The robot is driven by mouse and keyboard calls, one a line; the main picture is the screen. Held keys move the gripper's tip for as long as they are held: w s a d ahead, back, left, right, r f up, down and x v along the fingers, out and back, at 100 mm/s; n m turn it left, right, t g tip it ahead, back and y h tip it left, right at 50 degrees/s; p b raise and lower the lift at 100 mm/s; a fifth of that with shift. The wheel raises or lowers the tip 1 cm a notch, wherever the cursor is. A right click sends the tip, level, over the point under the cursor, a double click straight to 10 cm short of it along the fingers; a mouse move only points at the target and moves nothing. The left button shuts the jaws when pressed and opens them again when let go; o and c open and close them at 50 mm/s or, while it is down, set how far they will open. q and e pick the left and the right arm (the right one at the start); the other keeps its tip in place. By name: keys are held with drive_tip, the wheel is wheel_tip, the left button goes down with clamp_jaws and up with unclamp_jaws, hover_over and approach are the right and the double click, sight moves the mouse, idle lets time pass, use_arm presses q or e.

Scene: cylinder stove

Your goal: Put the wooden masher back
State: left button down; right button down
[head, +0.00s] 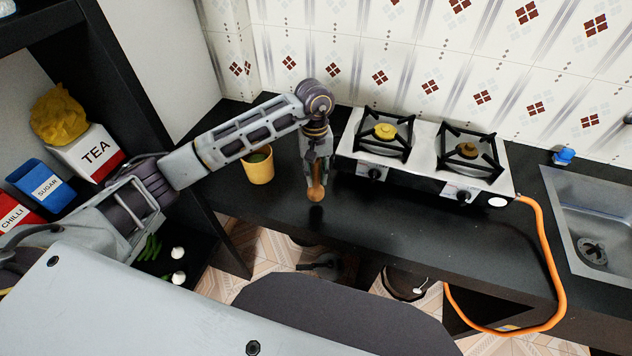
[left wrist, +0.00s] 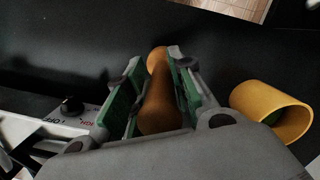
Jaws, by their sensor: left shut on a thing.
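The wooden masher (head: 316,194) is orange-brown and hangs from my left gripper (head: 317,172), above the black counter. In the left wrist view the masher (left wrist: 159,90) lies between the two green-padded fingers of the left gripper (left wrist: 160,90), which are shut on it. Its rounded end points down in the head view. A yellow cup (head: 258,166) stands on the counter to the left of the gripper. The cup (left wrist: 272,108) also shows in the left wrist view, with something green inside. My right gripper is not in view.
A two-burner stove (head: 424,152) stands to the right of the gripper, with an orange hose (head: 552,265). A sink (head: 592,218) is at far right. Shelves at left hold a TEA box (head: 88,152) and other containers. The counter (head: 400,215) in front of the stove is clear.

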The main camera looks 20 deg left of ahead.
sight(316, 187)
use_arm(q)
drive_tip(key=shift+f, duration=0.25)
drive_tip(key=shift+f+p, duration=0.3)
drive_tip(key=shift+f, duration=1.5)
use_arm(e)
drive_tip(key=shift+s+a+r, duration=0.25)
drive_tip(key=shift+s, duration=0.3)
use_arm(q)
drive_tip(key=shift+f, duration=0.2)
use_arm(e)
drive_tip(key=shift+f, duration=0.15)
use_arm(q)
drive_tip(key=c, duration=1.2)
unclamp_jaws()
drive_tip(key=shift+c, duration=0.2)
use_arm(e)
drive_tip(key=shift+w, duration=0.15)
use_arm(q)
drive_tip(key=shift+r, duration=0.25)
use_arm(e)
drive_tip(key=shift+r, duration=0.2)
